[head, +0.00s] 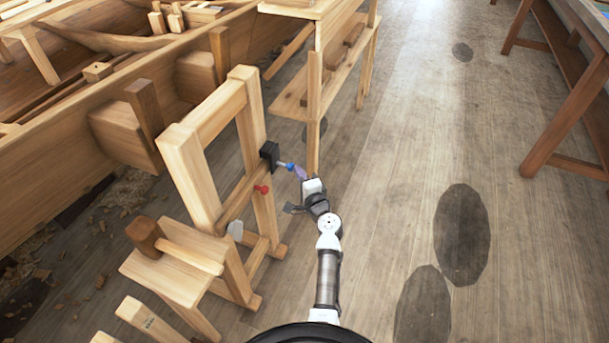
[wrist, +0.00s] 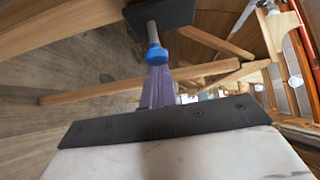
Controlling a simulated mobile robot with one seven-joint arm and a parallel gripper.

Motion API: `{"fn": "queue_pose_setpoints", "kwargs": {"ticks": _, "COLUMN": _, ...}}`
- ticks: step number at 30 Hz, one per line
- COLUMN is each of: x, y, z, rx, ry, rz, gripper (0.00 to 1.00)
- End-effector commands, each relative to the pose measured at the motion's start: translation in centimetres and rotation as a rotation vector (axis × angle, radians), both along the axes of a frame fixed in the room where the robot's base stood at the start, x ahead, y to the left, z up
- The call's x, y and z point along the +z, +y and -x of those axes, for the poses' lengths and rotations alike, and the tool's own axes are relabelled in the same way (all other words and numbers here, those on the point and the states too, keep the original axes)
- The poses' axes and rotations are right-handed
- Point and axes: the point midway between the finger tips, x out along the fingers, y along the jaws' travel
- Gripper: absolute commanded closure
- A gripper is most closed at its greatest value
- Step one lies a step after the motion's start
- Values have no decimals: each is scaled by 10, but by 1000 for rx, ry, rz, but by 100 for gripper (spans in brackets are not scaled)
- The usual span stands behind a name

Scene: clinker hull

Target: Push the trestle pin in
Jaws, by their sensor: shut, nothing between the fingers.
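The trestle pin (head: 284,165) is a grey shaft with a blue head. It sticks out sideways from a black block (head: 269,156) on the wooden trestle frame (head: 252,128). My gripper (head: 301,172) has purple fingertips and is shut and empty, just right of the blue head. In the wrist view the pin's blue head (wrist: 157,55) is straight ahead of my gripper (wrist: 159,80), in line with it. The fingertips overlap the head's near edge there; I cannot tell whether they touch. A length of shaft shows between head and black block (wrist: 165,14).
A red knob (head: 262,189) is on the trestle just below the pin. A wooden shelf unit (head: 318,90) stands close behind my gripper. A wooden stool-like stand (head: 175,268) is at lower left, the hull (head: 60,135) at left. The floor (head: 395,190) to the right is open.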

Motion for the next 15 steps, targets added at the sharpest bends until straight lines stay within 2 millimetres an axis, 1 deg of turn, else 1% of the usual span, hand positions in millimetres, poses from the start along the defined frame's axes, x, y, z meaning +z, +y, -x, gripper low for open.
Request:
{"fn": "queue_pose_setpoints", "kwargs": {"ticks": 5, "x": 0, "y": 0, "z": 0, "rx": 0, "ry": 0, "rz": 0, "gripper": 100}}
{"fn": "queue_pose_setpoints", "kwargs": {"ticks": 8, "x": -1, "y": 3, "z": -1, "rx": 1, "ry": 0, "rz": 1, "gripper": 100}}
{"fn": "queue_pose_setpoints", "kwargs": {"ticks": 15, "x": -1, "y": 26, "z": -9, "rx": 3, "ry": -2, "rz": 1, "gripper": 100}}
